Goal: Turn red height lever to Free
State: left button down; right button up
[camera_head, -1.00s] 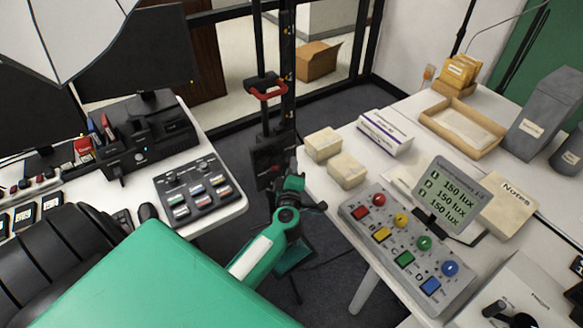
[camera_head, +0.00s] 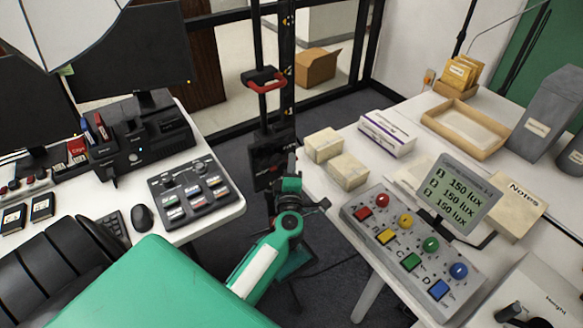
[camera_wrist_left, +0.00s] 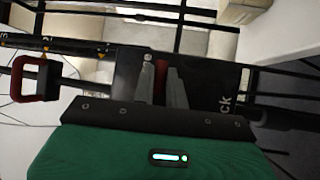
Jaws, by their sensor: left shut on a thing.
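A black upright column with a red-fronted handle (camera_head: 266,84) stands in the gap between the tables. A black block (camera_head: 268,158) sits lower on it. My left gripper (camera_head: 291,166) is at the right side of this block, its fingertips small and partly hidden. In the left wrist view the gripper (camera_wrist_left: 168,82) reaches the block, which carries white lettering ending in "ck". A narrow red piece, likely the red lever (camera_wrist_left: 160,76), shows beside the grey fingers; they are shut on it. Most of the lever is hidden, so its setting cannot be read. My right gripper is not in view.
The left table holds a button panel (camera_head: 190,192) and a mouse (camera_head: 142,217). The right table holds a control box with coloured buttons (camera_head: 395,250), a lux display (camera_head: 458,192) and pale blocks (camera_head: 347,172). Both table edges flank my left arm. Floor shows between them.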

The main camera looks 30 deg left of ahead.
pick_arm(q)
jog(key=c, duration=1.4)
grip_release()
jog(key=shift+c, duration=0.2)
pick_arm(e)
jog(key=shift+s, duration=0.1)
